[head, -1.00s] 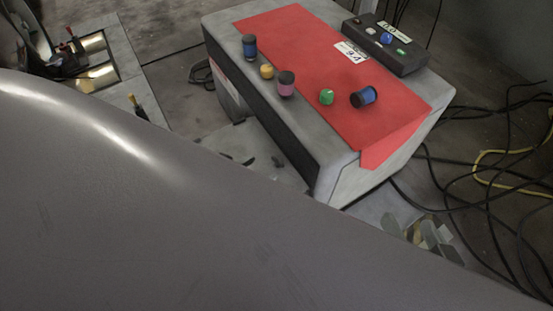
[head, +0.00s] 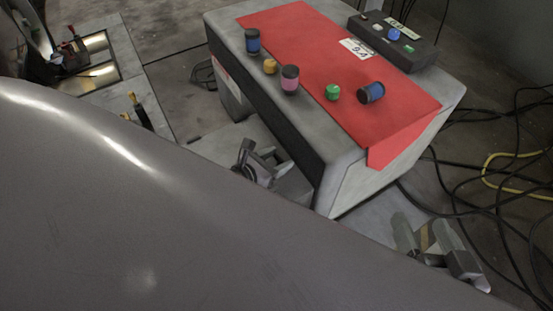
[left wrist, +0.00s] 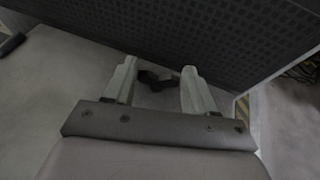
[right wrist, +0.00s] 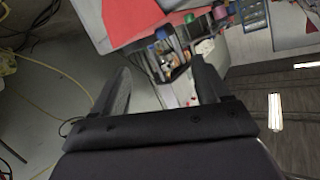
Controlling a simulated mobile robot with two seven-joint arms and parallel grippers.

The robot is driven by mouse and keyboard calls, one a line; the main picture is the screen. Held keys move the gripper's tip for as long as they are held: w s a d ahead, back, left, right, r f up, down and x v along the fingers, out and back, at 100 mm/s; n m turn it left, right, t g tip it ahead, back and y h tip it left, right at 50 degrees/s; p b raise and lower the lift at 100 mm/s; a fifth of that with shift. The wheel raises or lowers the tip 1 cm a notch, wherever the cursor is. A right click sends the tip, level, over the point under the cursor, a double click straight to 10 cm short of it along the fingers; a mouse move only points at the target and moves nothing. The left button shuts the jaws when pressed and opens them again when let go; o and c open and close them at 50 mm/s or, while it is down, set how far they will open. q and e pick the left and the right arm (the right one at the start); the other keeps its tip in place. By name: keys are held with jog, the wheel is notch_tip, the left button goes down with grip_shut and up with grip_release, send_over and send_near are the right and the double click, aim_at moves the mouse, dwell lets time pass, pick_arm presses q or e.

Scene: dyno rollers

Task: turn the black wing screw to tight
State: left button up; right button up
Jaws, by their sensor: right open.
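In the left wrist view a dark winged piece, which looks like the black wing screw (left wrist: 157,80), lies between the fingers of my left gripper (left wrist: 159,68). The fingers stand wide apart, one on each side; I cannot tell whether either touches it. In the head view my left gripper (head: 263,164) is low beside the dark side of the grey box (head: 345,185); the screw cannot be made out clearly there. My right gripper (head: 436,240) is open and empty off the box's near right corner. It also shows in the right wrist view (right wrist: 160,66).
Black cables and a yellow cable (head: 500,180) lie on the right floor. My large grey body hides the lower left.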

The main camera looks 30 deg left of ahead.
pick_arm(q)
jog(key=c, duration=0.5)
jog(key=shift+r+m+h+p, duration=0.15)
jog(key=shift+m+h+p, duration=0.15)
jog(key=shift+p, duration=0.05)
jog(key=shift+a+m+h+p, duration=0.1)
jog(key=shift+m+h+p, duration=0.2)
jog(key=shift+w+m+g+h, duration=0.1)
jog(key=shift+m+g+h, duration=0.2)
jog(key=shift+m+h, duration=0.1)
jog(key=shift+m+g+h, duration=0.5)
jog(key=shift+h, duration=0.1)
pick_arm(e)
jog(key=shift+w+a+m+g, duration=0.1)
jog(key=shift+a+m+g, duration=0.2)
jog(key=shift+a+g, duration=0.25)
pick_arm(q)
jog(key=shift+f, duration=0.2)
jog(key=o, duration=1.1)
jog(key=shift+c, duration=0.2)
